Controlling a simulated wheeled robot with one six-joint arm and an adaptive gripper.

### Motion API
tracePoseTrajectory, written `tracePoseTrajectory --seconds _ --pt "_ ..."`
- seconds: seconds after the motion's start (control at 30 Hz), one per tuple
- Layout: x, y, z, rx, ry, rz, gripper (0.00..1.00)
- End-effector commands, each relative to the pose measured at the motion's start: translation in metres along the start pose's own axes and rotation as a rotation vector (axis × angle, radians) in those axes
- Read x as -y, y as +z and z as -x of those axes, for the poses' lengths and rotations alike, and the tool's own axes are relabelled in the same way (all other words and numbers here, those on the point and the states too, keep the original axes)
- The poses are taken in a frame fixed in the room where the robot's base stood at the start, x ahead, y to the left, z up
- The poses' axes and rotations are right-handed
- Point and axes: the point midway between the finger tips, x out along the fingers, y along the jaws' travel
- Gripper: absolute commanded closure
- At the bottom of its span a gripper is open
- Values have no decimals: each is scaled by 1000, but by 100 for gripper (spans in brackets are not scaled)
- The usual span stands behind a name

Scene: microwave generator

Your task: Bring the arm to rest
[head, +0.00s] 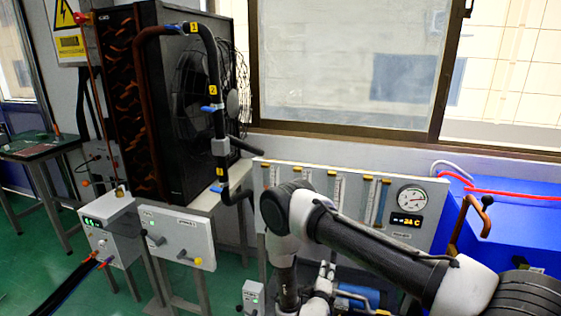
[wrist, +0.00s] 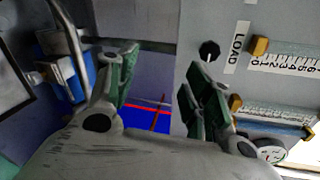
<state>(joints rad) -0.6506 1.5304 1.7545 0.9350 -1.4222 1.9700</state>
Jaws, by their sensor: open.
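My gripper (wrist: 160,78) is open in the wrist view, with its two green-padded fingers spread apart and nothing between them. In the head view my arm (head: 375,245) comes in from the lower right, reaches left to its elbow, then bends down in front of the grey instrument panel (head: 265,210). The lower end of the arm is at the bottom edge, and I cannot make out the fingertips there. In the wrist view a panel face with a black knob (wrist: 209,50) marked LOAD is just beyond the right finger.
The panel carries several flow tubes (head: 337,191) and a round gauge (head: 411,200). A blue cabinet (head: 505,215) stands at the right. A fan unit (head: 195,105) with a black numbered pipe (head: 214,85) stands at the left. Control boxes (head: 178,240) sit below it.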

Motion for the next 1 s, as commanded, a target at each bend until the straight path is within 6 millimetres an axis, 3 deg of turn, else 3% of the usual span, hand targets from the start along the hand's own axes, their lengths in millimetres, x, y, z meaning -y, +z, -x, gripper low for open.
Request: tracePoseTrajectory --seconds 0.1,0.2,0.3,0.37,0.47,0.67,0.83,1.0 --pt "-65 -28 16 -14 313 338 49" --pt "-96 -32 40 52 561 593 49" --pt "-101 -22 66 178 787 818 49" --pt "-89 -12 84 285 911 947 49" --pt "-54 4 113 487 1072 1132 49" --pt "57 19 165 896 1234 1410 49" --pt "163 7 206 1173 1257 1581 49" --pt "262 -22 246 1354 1225 1716 49"
